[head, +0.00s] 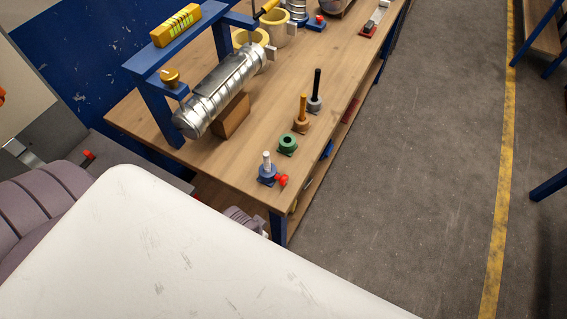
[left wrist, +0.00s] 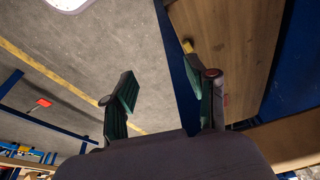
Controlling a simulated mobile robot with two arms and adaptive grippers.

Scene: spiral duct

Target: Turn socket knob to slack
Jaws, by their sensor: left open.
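A blue socket (head: 267,179) with a pale upright peg (head: 267,161) stands near the front corner of the wooden bench in the head view. A red knob (head: 282,180) sticks out from its right side; its exact turn angle is too small to tell. My left gripper (left wrist: 167,88) is open and empty in the left wrist view, its two green-padded fingers wide apart. The bench's blue edge and underside show behind and beside the right-hand finger there. I cannot make out the socket knob for certain in that view. My right gripper is not in view.
Along the wooden bench (head: 235,155) stand a green socket (head: 287,145), an orange one (head: 302,122) and a dark one (head: 315,103). A silver spiral duct (head: 222,90) rests on a wooden block (head: 231,116) by a blue frame (head: 160,113).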

